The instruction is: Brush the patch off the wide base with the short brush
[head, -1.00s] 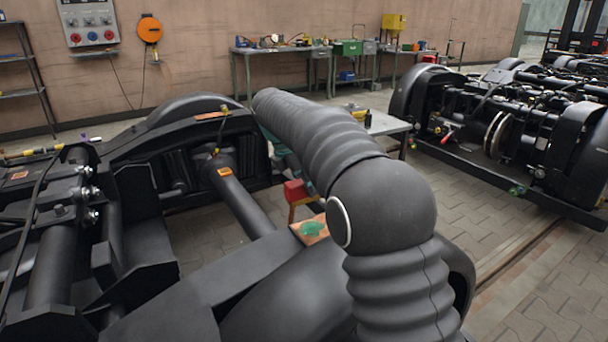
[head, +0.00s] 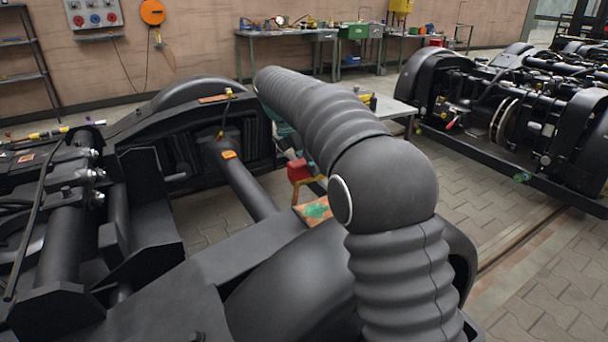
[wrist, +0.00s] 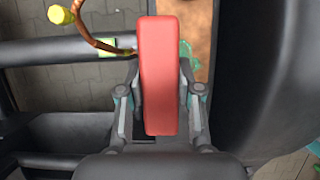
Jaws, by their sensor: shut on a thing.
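The short brush (wrist: 158,75) shows from above as a long red block in the wrist view. My gripper (wrist: 160,92) is shut on it, one finger at each side. In the head view the red brush (head: 298,171) shows just left of my arm, with its bristles not clear. The wide base is probably the orange-brown plate (head: 305,208) under it, partly hidden by my arm. A green patch (head: 317,211) lies on the plate, ragged, with brown between the green. In the wrist view, green bits of the patch (wrist: 187,52) show right of the brush.
A dark bogie frame with a thick tube (head: 242,185) lies left of the plate. A brown cable with a yellow end (wrist: 62,15) curves close to the brush. A grey table (head: 392,118) stands behind my arm. Paved floor (head: 520,240) is open at the right.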

